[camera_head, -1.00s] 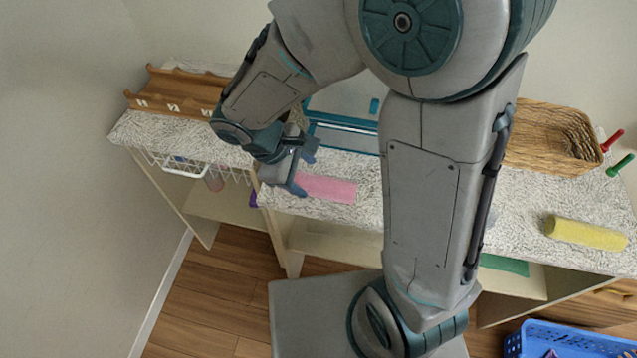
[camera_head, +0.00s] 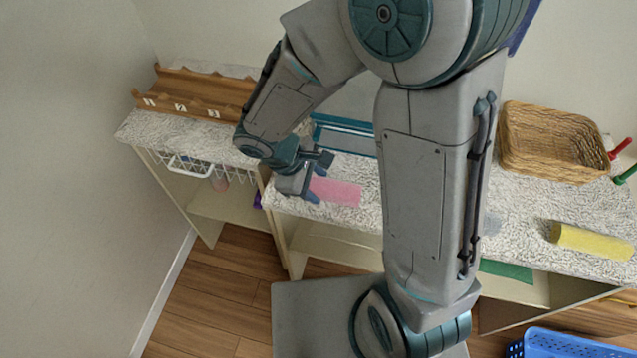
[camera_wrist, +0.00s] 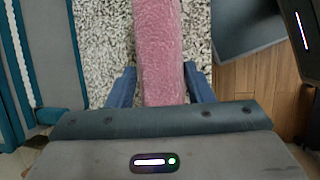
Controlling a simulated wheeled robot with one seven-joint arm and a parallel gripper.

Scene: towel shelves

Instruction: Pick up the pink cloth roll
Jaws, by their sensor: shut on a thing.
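The pink cloth roll (camera_head: 338,192) is near the front edge of the speckled counter, left of my arm's large upright link. My gripper (camera_head: 316,178) is at the roll's left end, shut on it. In the wrist view the pink roll (camera_wrist: 160,45) runs lengthwise away between the two blue fingers of my gripper (camera_wrist: 160,85), one on each side. Its near end is hidden by the gripper body. I cannot tell whether the roll rests on the counter or is slightly above it.
A yellow roll (camera_head: 592,241) and a wicker basket (camera_head: 520,160) are on the counter's right side. A wooden numbered rack (camera_head: 190,92) stands at the left, a blue-framed box (camera_head: 345,137) behind the pink roll. A blue crate (camera_head: 560,345) is at the lower right.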

